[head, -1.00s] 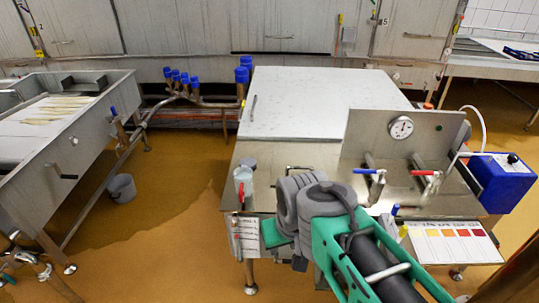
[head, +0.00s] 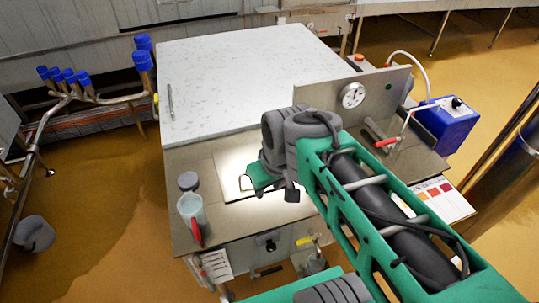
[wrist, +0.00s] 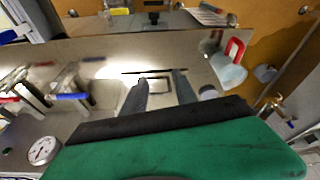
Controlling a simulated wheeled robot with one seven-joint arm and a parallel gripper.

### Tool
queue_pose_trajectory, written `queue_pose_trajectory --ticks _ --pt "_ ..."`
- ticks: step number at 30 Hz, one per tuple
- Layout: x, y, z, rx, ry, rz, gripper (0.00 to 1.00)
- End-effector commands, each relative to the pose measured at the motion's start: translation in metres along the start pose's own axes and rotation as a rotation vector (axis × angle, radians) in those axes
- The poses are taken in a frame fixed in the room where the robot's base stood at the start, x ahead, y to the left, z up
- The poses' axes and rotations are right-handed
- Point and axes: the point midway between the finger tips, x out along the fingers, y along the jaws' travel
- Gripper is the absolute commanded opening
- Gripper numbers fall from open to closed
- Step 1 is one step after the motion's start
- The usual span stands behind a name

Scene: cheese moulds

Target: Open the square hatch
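The square hatch (head: 230,187) is a small flat metal plate in the steel top, in front of the large pale lid. It lies flat and looks closed. In the wrist view a dark loop handle (wrist: 152,85) stands on the hatch. My gripper (wrist: 161,77) is open, its two dark fingers apart, with the handle showing between and beyond them. I cannot tell whether the fingers touch it. In the head view my green gripper (head: 258,181) hangs over the hatch and hides part of it.
The large lid (head: 245,75) is shut behind. A gauge (head: 352,95) on an upright panel and a red-handled valve (head: 386,142) stand right. A jug with a red handle (head: 192,217) is at the front left. A blue box (head: 447,125) is right.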

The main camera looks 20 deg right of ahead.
Motion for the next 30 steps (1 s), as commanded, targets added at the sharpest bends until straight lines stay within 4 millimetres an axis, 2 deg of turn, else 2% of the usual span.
queue_pose_trajectory --ticks 1,3,6,9,12,17,25,30 --pt "0.015 0.003 -0.017 -0.115 -0.009 -0.034 0.34" --pt "0.032 0.010 -0.049 -0.363 0.001 -0.104 0.34" --pt "0.061 0.033 -0.088 -0.749 0.056 -0.206 0.34" --pt "0.085 0.060 -0.111 -1.071 0.139 -0.274 0.34" --pt "0.098 0.077 -0.121 -1.273 0.205 -0.303 0.34" --pt "0.112 0.074 -0.124 -1.355 0.233 -0.315 0.34" --pt "0.158 0.056 -0.123 -1.353 0.231 -0.313 0.34" --pt "0.171 0.051 -0.123 -1.352 0.230 -0.311 0.34"
